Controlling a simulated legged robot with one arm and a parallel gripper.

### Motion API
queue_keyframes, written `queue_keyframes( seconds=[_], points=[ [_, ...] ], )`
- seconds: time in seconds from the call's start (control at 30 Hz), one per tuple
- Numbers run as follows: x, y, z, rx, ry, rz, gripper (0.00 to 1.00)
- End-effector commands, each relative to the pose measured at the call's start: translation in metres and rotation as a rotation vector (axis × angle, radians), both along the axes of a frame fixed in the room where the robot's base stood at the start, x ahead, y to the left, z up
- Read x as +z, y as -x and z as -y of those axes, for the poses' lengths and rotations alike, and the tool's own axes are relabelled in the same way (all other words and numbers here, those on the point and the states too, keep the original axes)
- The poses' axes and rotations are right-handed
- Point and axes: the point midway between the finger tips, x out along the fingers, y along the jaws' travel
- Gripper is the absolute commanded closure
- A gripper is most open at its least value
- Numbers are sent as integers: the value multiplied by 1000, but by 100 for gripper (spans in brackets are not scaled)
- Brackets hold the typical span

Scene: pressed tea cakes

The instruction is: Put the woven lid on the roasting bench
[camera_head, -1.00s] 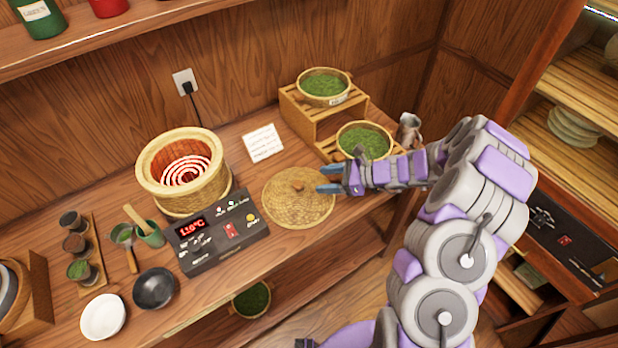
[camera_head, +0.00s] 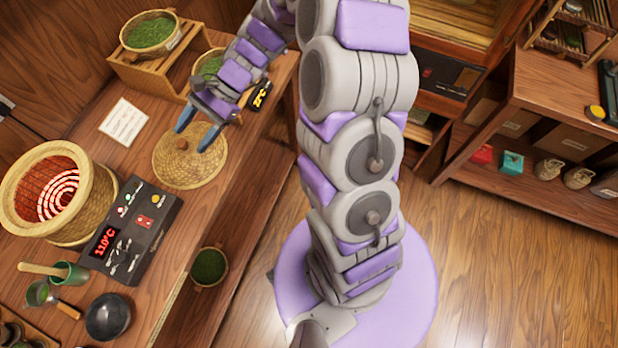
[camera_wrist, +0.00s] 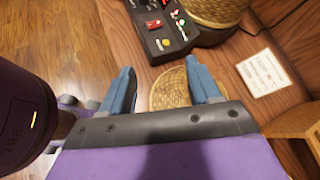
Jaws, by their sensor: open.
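The woven lid (camera_head: 178,164) is a round, flat straw disc with a small brown knob at its middle. It lies on the wooden roasting bench (camera_head: 150,245), to the right of the round woven roaster. My gripper (camera_head: 195,142) is open above the lid, its two blue fingers apart near the knob and nothing between them that I can see held. In the wrist view the lid (camera_wrist: 168,92) shows between and beyond the open fingers, partly hidden by the gripper body; the knob is not visible there.
The roaster (camera_head: 90,200) glows red inside at left. A control box (camera_head: 130,232) reading 110°C stands beside the lid. A white card (camera_head: 124,121) lies behind. A wooden stand (camera_head: 135,72) holds a basket of green leaves (camera_head: 150,32). A black bowl (camera_head: 108,316) sits near the front.

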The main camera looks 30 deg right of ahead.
Motion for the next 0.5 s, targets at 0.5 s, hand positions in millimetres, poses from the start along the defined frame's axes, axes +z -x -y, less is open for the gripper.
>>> queue_keyframes(
  seconds=[0.5],
  points=[
    [67, 156, 22, 597, 328, 351, 38]
  ],
)
